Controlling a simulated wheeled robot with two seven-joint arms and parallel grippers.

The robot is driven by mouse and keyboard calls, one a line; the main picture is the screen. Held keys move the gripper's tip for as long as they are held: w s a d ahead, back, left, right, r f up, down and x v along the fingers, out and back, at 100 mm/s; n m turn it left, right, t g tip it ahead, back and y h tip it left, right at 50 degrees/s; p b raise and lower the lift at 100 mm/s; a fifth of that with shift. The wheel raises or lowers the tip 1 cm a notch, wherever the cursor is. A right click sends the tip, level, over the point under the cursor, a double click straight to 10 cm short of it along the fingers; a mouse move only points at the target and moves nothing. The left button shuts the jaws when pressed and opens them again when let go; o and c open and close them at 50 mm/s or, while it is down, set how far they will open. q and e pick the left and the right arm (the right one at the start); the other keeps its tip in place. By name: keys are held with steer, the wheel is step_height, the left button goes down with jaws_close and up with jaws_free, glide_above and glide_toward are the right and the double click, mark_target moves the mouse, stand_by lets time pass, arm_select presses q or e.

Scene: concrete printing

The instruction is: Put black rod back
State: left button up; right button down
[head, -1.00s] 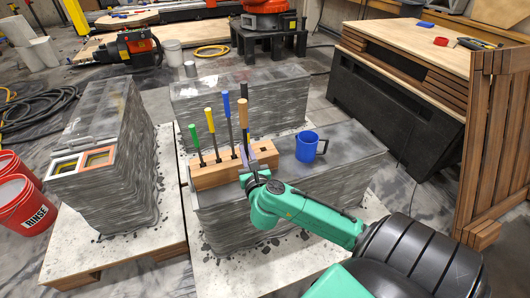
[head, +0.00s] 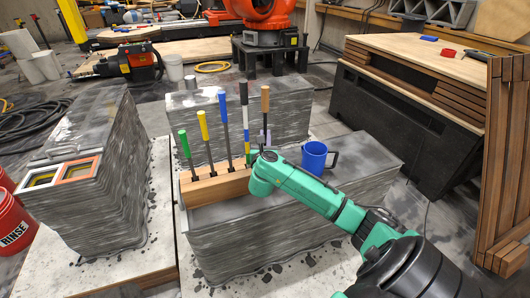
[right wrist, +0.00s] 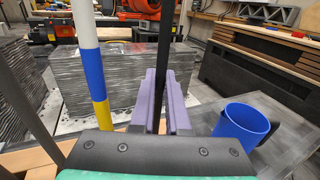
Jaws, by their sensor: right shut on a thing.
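My right gripper (head: 262,139) is shut on a black rod (right wrist: 163,38) with a tan handle (head: 265,99) at its top. In the right wrist view the purple fingers (right wrist: 161,100) close around its dark shaft. It stands about upright at the right end of the wooden block (head: 213,188). My green arm hides its lower end, so I cannot tell whether it sits in the block. Green (head: 184,144), yellow (head: 203,125) and blue (head: 223,106) handled tools and a striped rod (head: 245,118) stand in the block. My left gripper is not in view.
A blue mug (head: 314,156) stands on the grey printed concrete block (head: 365,165), right of my gripper. Another printed block (head: 275,105) is behind, and one (head: 110,190) stands left. A wooden-topped bench (head: 440,65) is at the right.

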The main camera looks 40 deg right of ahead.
step_height(320, 180, down, 5)
steer(key=shift+b, duration=0.45)
steer(key=shift+a+f, duration=0.1)
steer(key=c, duration=0.9)
jaws_free()
steer(key=v, duration=1.2)
steer(key=shift+s, duration=0.1)
